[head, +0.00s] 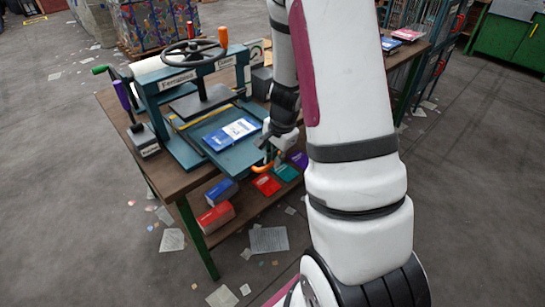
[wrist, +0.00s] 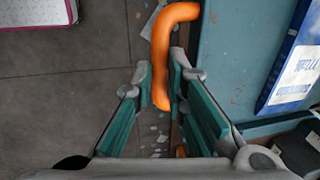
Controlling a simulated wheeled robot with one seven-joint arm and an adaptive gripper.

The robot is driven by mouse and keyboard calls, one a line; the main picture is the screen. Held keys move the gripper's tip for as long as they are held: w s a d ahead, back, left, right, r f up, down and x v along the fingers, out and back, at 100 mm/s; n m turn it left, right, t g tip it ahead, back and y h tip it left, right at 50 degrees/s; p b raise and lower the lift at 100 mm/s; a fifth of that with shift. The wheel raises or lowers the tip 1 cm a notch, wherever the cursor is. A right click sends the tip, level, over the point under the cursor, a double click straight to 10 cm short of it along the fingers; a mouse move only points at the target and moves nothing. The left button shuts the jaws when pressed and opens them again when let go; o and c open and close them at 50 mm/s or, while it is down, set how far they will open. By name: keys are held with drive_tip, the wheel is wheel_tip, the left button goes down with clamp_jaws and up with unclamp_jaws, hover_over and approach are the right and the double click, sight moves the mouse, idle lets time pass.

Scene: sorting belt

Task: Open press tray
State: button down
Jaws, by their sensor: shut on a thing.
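The press (head: 195,85) is a blue frame with a black handwheel on the table. Its blue tray (head: 222,160) sticks out at the front and carries a blue-and-white packet (head: 231,134). In the wrist view the tray (wrist: 222,60) and the packet (wrist: 295,75) are at the right. The tray's orange handle (head: 262,168) is at its front edge; it is a curved bar in the wrist view (wrist: 172,25). My gripper (wrist: 160,78) is shut on this handle, with a teal-padded finger on each side. In the head view my gripper (head: 270,152) is partly hidden by my wrist.
The wooden table (head: 175,180) has a lower shelf with red, blue, teal and purple items. A purple-handled lever (head: 122,95) stands left of the press. More packets (head: 405,35) lie at the table's far right. Papers litter the otherwise open floor at the front.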

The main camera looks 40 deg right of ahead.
drive_tip(key=c, duration=1.6)
unclamp_jaws()
drive_tip(key=shift+r, duration=0.1)
wheel_tip(320, 180, up, 12)
drive_tip(key=s, duration=0.2)
drive_tip(key=shift+s+f, duration=0.15)
drive_tip(key=shift+f, duration=0.05)
